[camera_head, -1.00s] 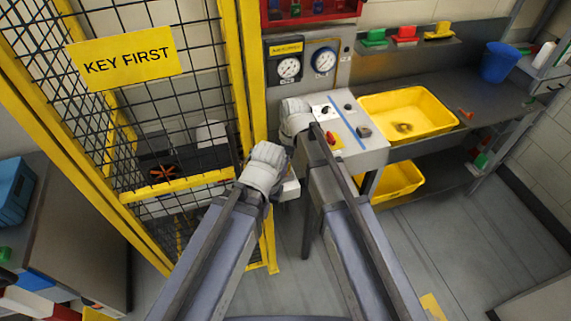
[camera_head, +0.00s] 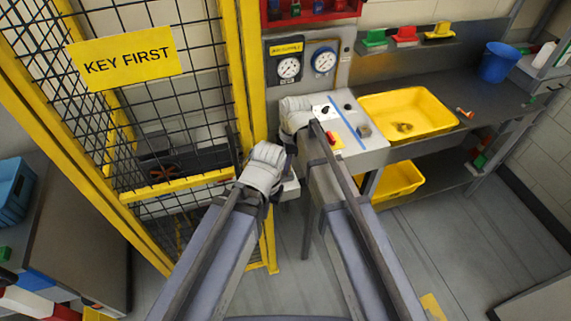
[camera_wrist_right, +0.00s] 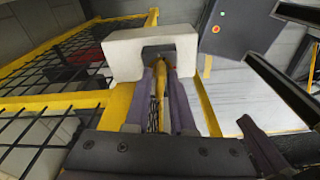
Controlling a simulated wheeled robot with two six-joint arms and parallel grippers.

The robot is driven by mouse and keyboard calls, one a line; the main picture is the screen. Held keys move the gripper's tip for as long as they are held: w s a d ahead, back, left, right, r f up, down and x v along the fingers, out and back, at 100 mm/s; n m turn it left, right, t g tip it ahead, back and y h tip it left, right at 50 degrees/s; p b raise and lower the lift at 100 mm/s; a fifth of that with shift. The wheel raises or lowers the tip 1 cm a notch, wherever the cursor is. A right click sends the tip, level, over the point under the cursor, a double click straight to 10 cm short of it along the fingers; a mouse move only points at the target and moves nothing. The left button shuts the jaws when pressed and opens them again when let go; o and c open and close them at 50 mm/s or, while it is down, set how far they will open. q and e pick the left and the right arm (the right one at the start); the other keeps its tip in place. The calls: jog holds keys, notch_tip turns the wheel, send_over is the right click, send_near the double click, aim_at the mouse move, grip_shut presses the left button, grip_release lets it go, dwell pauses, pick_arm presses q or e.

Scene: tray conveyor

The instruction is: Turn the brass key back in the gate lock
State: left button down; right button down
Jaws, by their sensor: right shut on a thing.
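In the right wrist view, a white lock block (camera_wrist_right: 125,58) with a dark recess sits by the yellow gate post. The brass key (camera_wrist_right: 161,78) stands out of the recess. My right gripper (camera_wrist_right: 160,95) has its fingers on both sides of the key and is shut on it. The key's tip is hidden inside the block. In the head view, my left gripper (camera_head: 284,152) is the lower one, beside the yellow post; its fingers are mostly hidden by its pale wrist. My right wrist is above it, next to the console, with its fingertips hidden.
The yellow mesh gate (camera_head: 184,183) with a "KEY FIRST" sign (camera_head: 126,58) stands at left. A yellow bin (camera_head: 440,98) sits on the bench behind. Open floor lies at lower right.

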jog(key=shift+n, duration=1.1)
jog(key=n, duration=0.3)
jog(key=shift+g, duration=0.3)
jog(key=c, duration=0.7)
grip_release()
jog(key=r+p, duration=0.7)
jog(key=r, duration=0.1)
jog(key=shift+w+d+p, duration=0.25)
jog(key=shift+d+p, duration=0.15)
jog(key=shift+f, duration=0.1)
